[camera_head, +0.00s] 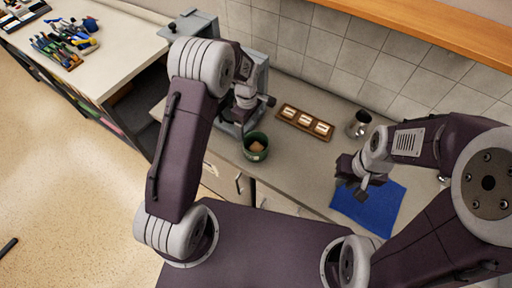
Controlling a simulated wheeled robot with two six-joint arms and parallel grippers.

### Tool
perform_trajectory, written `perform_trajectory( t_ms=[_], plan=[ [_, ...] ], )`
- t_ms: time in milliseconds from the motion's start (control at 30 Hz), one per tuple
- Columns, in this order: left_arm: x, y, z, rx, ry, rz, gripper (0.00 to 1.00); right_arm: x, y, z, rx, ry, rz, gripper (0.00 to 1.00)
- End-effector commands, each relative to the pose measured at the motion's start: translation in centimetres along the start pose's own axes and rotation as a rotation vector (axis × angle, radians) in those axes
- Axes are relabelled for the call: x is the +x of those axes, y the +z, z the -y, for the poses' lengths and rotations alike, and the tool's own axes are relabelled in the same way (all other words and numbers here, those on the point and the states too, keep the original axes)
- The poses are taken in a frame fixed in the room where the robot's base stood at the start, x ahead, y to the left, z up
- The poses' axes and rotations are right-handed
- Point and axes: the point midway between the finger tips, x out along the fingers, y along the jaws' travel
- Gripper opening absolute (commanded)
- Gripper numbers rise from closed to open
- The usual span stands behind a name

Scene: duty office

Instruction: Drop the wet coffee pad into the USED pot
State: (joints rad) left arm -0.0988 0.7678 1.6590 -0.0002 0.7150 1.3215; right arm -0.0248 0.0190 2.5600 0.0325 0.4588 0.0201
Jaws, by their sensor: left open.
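A dark green round pot (247,155) stands on the counter near its front edge, with a tan-brown piece (257,147) visible inside it. The piece looks like a coffee pad, but it is too small to be sure, and I cannot read a label on the pot. My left gripper (252,103) is open beside the grey machine (262,72), above and behind the pot. Nothing is visible in its jaws. My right gripper (350,178) hangs over the left edge of a blue cloth (377,209). Its jaw gap is unclear.
A brown wooden tray (285,107) with three pale pieces lies right of the machine. A metal jug (359,123) stands farther right by the tiled wall. A wooden shelf (425,22) runs above. Another bench (120,45) with tools is at the left.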

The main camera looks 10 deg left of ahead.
Motion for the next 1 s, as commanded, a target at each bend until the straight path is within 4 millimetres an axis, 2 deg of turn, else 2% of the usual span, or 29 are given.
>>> perform_trajectory(
  t_ms=[133,400,500,633,1000],
  plan=[
    [-1.3,0.0,-0.1,0.000,0.006,-0.001,0.77,0.7,0.1,0.0,0.000,0.000,0.000,0.17],
    [-7.1,-0.1,-0.1,0.000,0.005,-0.001,0.77,2.1,0.2,0.0,0.000,0.000,0.000,0.17],
    [-8.4,-0.1,0.0,0.000,0.003,0.000,0.77,2.3,0.2,0.0,0.000,0.000,0.000,0.17],
    [-9.1,0.0,0.0,0.000,0.002,0.000,0.77,2.3,0.2,-0.1,0.000,0.000,0.000,0.17],
    [-9.1,0.0,0.0,0.000,0.000,0.000,0.77,2.2,0.2,0.0,0.000,0.000,0.000,0.17]
  ],
)
